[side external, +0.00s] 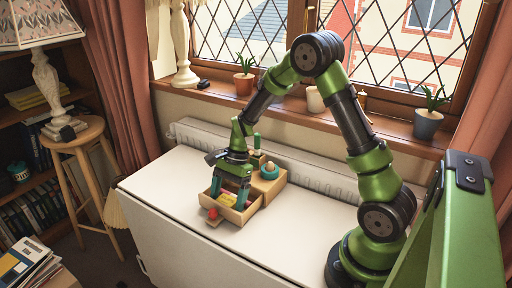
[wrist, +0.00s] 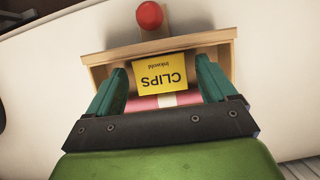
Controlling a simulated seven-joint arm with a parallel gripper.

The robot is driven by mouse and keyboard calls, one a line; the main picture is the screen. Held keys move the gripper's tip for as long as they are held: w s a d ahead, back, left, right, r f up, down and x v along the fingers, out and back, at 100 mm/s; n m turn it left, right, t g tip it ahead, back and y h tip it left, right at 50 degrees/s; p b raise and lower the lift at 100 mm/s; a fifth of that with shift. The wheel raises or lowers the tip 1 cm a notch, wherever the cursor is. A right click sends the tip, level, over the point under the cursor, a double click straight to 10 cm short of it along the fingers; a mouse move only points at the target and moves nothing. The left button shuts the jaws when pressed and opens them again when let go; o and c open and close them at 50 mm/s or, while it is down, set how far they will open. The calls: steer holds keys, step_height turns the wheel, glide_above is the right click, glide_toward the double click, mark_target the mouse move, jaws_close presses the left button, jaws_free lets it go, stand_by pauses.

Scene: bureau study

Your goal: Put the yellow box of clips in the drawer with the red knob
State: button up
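The yellow box of clips (wrist: 161,73), with "CLIPS" printed on it, lies inside the pulled-out wooden drawer (side external: 241,217). The drawer's round red knob (wrist: 149,15) is at its front; it also shows in the side view (side external: 213,213). My gripper (wrist: 163,66) reaches down into the drawer with one teal finger on each side of the box. A gap shows between each finger and the box, so the gripper is open. In the side view my gripper (side external: 230,197) partly hides the box (side external: 228,200).
A pink and white item (wrist: 165,101) lies in the drawer beside the box, partly hidden by my gripper. The small wooden cabinet (side external: 268,185) behind carries a teal round object (side external: 270,171) and other items. The white table (side external: 165,205) is clear at left; a radiator (side external: 320,180) stands behind.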

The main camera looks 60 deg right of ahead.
steer(key=shift+r, duration=0.1)
steer(key=v, duration=1.2)
steer(key=s+a+r+n+t+h, duration=0.1)
steer(key=s+a+r+n+t, duration=0.2)
steer(key=s+a+r+n, duration=0.2)
steer(key=s+a+r+n+t+h, duration=0.1)
steer(key=s+a+r+n+t, duration=0.3)
steer(key=s+n, duration=0.5)
steer(key=shift+s+a+r+n+h, duration=0.3)
steer(key=shift+s+a+r, duration=0.4)
steer(key=shift+a+r, duration=0.25)
